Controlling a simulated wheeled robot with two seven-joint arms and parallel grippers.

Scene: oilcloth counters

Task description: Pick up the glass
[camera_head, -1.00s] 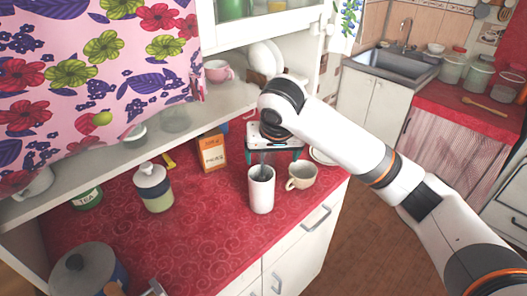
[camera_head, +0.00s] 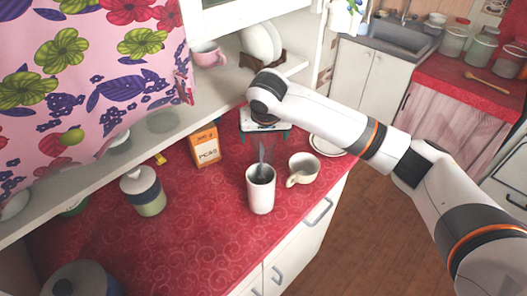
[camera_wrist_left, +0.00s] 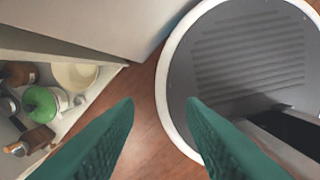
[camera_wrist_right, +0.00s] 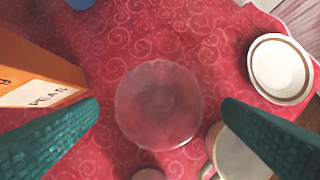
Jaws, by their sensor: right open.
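In the right wrist view a clear, round glass (camera_wrist_right: 158,105) stands on the red cloth, seen from above. It lies between the two teal fingers of my right gripper (camera_wrist_right: 161,101), which is open with nothing between its pads; the glass looks to be below the fingertips.
An orange box (camera_wrist_right: 38,72) stands left of the glass, a beige cup (camera_wrist_right: 238,155) at lower right and a rimmed plate (camera_wrist_right: 280,69) at right. A white mug with utensils (camera_head: 260,191) stands in front. A lidded jar (camera_head: 143,191) is further left. A shelf (camera_head: 225,100) overhangs the back.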

